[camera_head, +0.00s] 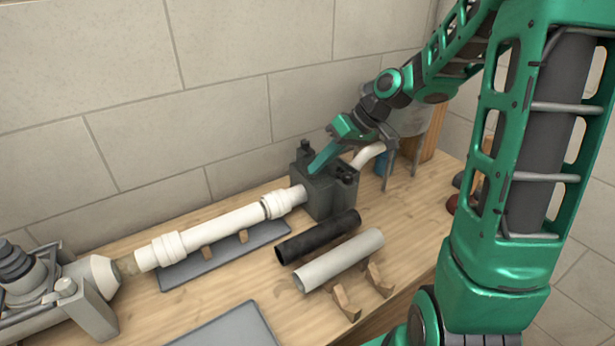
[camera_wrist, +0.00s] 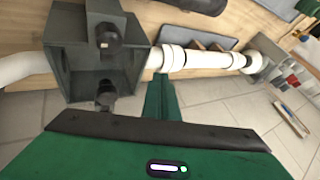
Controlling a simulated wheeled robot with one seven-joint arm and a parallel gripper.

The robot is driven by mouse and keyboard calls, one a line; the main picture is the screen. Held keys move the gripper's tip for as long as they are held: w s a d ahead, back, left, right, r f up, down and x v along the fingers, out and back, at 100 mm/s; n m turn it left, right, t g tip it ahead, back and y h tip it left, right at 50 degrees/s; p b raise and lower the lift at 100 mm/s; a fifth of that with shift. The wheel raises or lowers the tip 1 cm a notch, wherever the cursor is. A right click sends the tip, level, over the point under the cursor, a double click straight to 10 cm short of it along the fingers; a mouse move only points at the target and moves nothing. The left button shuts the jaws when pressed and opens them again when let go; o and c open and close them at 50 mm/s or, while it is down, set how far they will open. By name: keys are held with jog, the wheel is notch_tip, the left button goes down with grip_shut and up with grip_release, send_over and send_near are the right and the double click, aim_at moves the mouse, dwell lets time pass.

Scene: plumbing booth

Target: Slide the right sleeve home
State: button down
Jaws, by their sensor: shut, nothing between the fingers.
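A white pipe (camera_head: 222,228) runs along the bench towards a dark grey block (camera_head: 332,190). The right sleeve (camera_head: 275,205) is a white collar around the pipe, a little left of the block; a short white stretch shows between them. A second white sleeve (camera_head: 160,251) is around the pipe's left end. My gripper (camera_head: 317,168) is shut and empty, its tips over the block's upper left edge. In the wrist view, my gripper's fingers (camera_wrist: 162,95) point towards the right sleeve (camera_wrist: 175,57), beside the block (camera_wrist: 75,57). Contact between fingers and sleeve cannot be told.
Wooden rests on a dark mat (camera_head: 235,256) lie under the pipe. A black tube (camera_head: 318,237) and a grey tube (camera_head: 338,260) lie in front of the block. A grey clamp-like fixture (camera_head: 62,290) stands at the left. A bent white pipe (camera_head: 370,154) leaves the block's far side.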

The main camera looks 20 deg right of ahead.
aim_at(276, 204)
jog(key=x, duration=0.9)
jog(key=shift+f, duration=0.2)
